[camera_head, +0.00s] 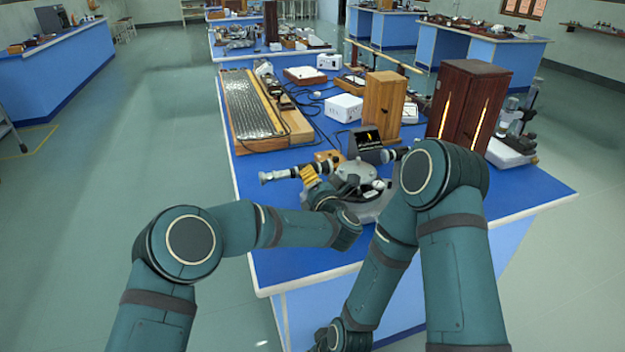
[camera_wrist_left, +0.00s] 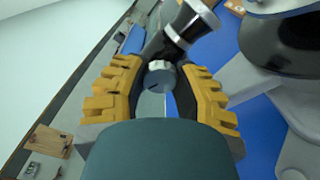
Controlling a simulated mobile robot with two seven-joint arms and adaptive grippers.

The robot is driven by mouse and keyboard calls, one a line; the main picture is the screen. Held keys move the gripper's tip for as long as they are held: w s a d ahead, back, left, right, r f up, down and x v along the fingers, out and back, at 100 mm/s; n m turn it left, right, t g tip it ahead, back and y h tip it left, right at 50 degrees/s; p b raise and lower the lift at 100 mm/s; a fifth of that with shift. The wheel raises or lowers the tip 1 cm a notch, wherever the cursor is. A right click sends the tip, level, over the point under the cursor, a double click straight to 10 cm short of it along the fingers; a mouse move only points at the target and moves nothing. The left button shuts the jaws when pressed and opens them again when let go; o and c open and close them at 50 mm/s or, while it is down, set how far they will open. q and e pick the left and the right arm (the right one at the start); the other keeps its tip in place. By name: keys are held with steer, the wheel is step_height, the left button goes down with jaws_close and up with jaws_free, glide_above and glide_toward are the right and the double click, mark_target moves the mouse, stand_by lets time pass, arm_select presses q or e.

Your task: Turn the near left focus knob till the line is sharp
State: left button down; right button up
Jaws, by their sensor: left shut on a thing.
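The spectrometer (camera_head: 352,178) stands on the near blue bench, with a dark and silver tube (camera_head: 279,175) reaching left; this tube also shows in the left wrist view (camera_wrist_left: 182,30). My left gripper (camera_head: 309,174) is at this tube. In the left wrist view, its yellow fingers (camera_wrist_left: 160,88) are shut on a small grey focus knob (camera_wrist_left: 160,75) with a dark mark, below the tube. The small dark screen (camera_head: 366,140) behind the spectrometer shows a small orange-yellow glow; its sharpness is too small to judge. My right arm hangs low in front of the bench; its fingers are not visible.
A wooden-framed grating-like board (camera_head: 252,105) lies at the bench's left. A white box (camera_head: 344,107), a wooden box (camera_head: 384,100) and a dark wooden cabinet (camera_head: 468,100) with glowing slits stand behind the spectrometer. The bench's front left corner (camera_head: 275,262) is clear.

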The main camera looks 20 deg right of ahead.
arm_select(q)
steer(key=shift+d+r, duration=0.1)
stand_by(0.3)
steer(key=c, duration=0.6)
jaws_free()
steer(key=shift+c, duration=0.2)
step_height(320, 180, up, 10)
